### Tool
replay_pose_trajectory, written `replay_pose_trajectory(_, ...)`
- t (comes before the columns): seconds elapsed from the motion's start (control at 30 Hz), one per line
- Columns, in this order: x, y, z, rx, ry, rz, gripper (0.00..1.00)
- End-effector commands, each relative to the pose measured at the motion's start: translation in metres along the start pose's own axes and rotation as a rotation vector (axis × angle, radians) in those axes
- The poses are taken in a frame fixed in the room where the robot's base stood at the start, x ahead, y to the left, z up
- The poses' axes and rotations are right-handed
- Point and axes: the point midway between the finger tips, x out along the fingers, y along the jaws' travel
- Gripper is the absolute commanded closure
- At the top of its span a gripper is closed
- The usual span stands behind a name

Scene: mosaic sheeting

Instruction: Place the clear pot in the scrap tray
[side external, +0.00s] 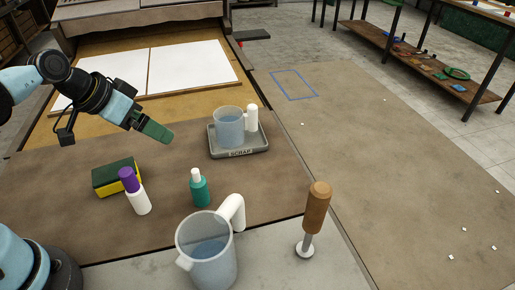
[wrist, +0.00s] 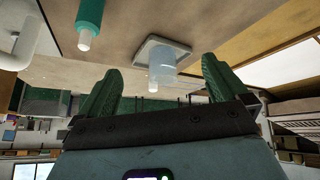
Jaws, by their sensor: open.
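A clear pot (side external: 228,129) with bluish contents stands upright in the grey scrap tray (side external: 262,151), beside a white upright cylinder (side external: 251,118). The wrist view, which looks upside down, also shows the pot (wrist: 162,58) on the tray (wrist: 184,47), between my fingers in the picture. A larger clear jug (side external: 208,262) with a white handle stands at the front, apart from the tray. My gripper (side external: 158,132) is in the air left of the tray, clear of the pot. Its green fingers (wrist: 161,65) are spread and empty in the wrist view.
A green bottle (side external: 200,190), a purple-capped white bottle (side external: 136,195) and a yellow-green sponge (side external: 116,176) stand left and front of the tray. A wooden-handled tool (side external: 317,208) stands upright at front right. The brown surface right of the tray is largely clear.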

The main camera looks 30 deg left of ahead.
Motion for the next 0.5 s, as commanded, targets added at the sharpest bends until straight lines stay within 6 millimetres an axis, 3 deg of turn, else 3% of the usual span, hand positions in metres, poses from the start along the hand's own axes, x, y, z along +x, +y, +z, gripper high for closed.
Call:
replay_pose_trajectory(0.2, -0.019, -0.003, 0.023, -0.078, 0.019, -0.137, 0.00)
replay_pose_trajectory(0.5, -0.024, -0.005, 0.029, -0.110, 0.037, -0.181, 0.00)
